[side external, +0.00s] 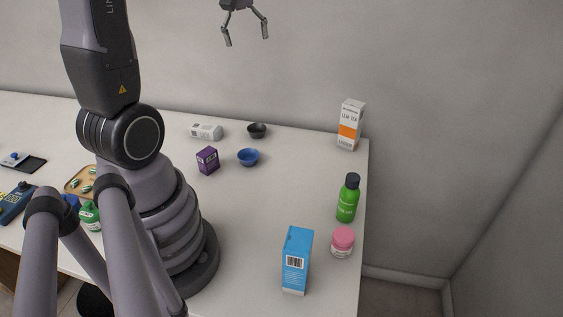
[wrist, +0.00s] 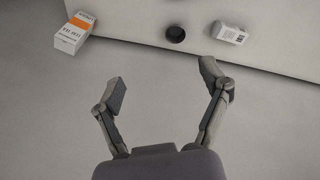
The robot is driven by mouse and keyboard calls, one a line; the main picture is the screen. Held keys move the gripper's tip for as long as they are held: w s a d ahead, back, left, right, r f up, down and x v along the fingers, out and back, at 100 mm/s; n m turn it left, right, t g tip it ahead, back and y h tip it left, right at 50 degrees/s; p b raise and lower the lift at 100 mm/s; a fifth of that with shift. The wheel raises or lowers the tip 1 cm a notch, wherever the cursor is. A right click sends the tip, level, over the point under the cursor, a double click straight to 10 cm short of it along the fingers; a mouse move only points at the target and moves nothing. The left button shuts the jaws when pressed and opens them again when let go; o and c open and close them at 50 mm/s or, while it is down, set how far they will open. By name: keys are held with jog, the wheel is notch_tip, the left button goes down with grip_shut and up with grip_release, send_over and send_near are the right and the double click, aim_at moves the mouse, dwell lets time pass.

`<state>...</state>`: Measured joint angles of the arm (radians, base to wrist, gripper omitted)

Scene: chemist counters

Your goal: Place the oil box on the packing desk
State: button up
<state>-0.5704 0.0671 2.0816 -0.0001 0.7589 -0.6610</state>
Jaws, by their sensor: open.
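My gripper (side external: 247,40) is open and empty, high above the back of the white counter (side external: 300,180). Its two spread fingers also show in the wrist view (wrist: 163,83), with nothing between them. Several boxes stand on the counter: a small purple box (side external: 207,161) near the middle, a tall blue box (side external: 297,261) at the front right, and a white and orange box (side external: 350,125) at the back right corner. The white and orange box also shows in the wrist view (wrist: 73,34). I cannot read which one is the oil box. No surface is marked as the packing desk.
A white bottle (side external: 206,132) lies near a black bowl (side external: 257,131) and a blue bowl (side external: 248,157). A green bottle (side external: 347,199) and a pink-lidded jar (side external: 342,242) stand along the right edge. A tray (side external: 80,182) sits left. The counter's middle right is clear.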

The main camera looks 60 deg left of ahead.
jog(key=a+f+n+g, duration=0.1)
jog(key=a+f+n, duration=0.4)
jog(key=a+f, duration=0.45)
jog(key=n+g+h, duration=0.1)
jog(key=n, duration=0.6)
send_over(207, 127)
notch_tip(207, 127, down, 12)
jog(key=f, duration=0.4)
jog(key=s+f, duration=0.1)
jog(key=f, duration=0.2)
jog(key=shift+d+f, duration=0.1)
jog(key=shift+w+f, duration=0.15)
jog(key=shift+f, duration=0.9)
jog(key=shift+w+f, duration=0.2)
jog(key=shift+f, duration=0.85)
jog(key=shift+w+f, duration=0.15)
jog(key=shift+f, duration=0.9)
jog(key=c, duration=1.3)
